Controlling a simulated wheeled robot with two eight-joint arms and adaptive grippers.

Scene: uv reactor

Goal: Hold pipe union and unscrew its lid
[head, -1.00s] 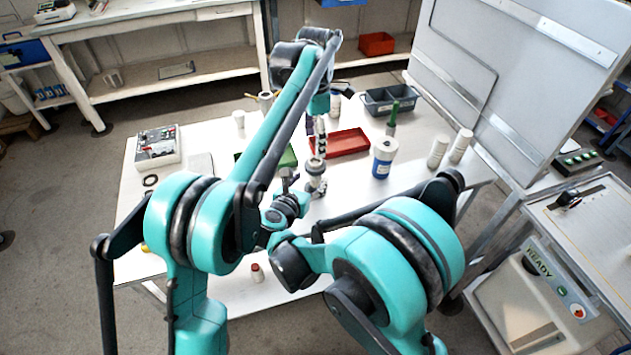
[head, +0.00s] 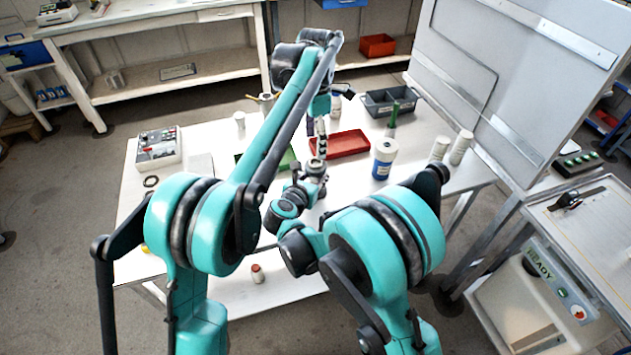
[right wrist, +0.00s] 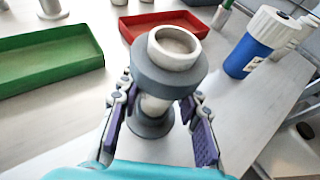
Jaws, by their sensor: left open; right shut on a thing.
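The pipe union (right wrist: 167,70) stands upright in the right wrist view, with a pale body, a wide dark grey collar, a cream top ring and a grey round base. My right gripper (right wrist: 157,118) is shut on its body below the collar, one finger on each side. In the head view the pipe union (head: 316,171) is small and partly hidden by my right gripper (head: 303,188). My left gripper (head: 320,148) is open and points down just above the union. It does not show in the right wrist view. I cannot make out a separate lid from the collar.
A green tray (head: 286,160) and a red tray (head: 340,154) lie behind the union. A blue and white bottle (head: 383,158) stands to the right, with white cylinders (head: 461,147) beyond. A small red-capped bottle (head: 258,273) stands near the front. A grey bin (head: 390,112) is at the back.

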